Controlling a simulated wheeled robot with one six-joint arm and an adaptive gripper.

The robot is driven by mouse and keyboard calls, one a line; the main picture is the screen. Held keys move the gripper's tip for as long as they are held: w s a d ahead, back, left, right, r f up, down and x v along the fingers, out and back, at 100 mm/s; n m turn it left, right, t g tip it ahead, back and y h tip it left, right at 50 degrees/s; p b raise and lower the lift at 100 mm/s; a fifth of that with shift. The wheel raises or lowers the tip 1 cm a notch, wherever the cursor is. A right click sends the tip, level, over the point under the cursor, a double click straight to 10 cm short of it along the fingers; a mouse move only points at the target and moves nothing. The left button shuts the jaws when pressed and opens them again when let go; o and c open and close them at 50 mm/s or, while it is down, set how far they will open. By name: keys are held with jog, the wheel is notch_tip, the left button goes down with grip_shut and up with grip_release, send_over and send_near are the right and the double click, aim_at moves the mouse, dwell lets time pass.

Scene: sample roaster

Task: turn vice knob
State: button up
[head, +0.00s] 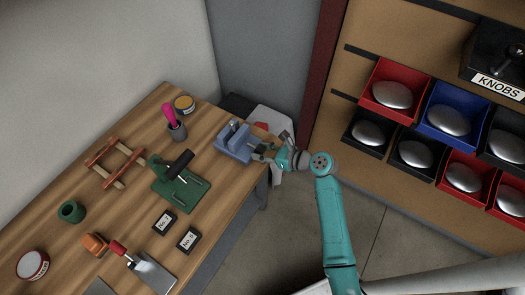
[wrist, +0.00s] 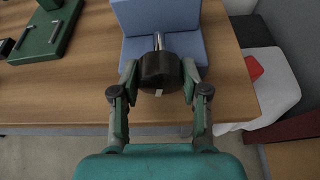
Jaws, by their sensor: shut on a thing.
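The blue vice (head: 236,142) stands on the wooden bench near its right edge, and its blue body (wrist: 165,18) also fills the top of the wrist view. Its dark round knob (wrist: 160,70) sits on a metal shaft that points towards me. My gripper (wrist: 160,82) is shut on the knob, with one finger on the left side and one on the right. In the head view my gripper (head: 270,151) reaches the vice from the right, and the knob is mostly hidden there by the fingers.
A shelf with red, blue and black bins (head: 455,118) stands at the right. Open floor (head: 340,225) lies between.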

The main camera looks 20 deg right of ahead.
jog(key=shift+n+t+h, duration=0.8)
jog(key=shift+n+h, duration=0.4)
jog(key=shift+n, duration=0.7)
jog(key=o, duration=1.1)
jog(key=shift+o, duration=0.2)
jog(key=v, duration=1.2)
jog(key=shift+f, duration=0.1)
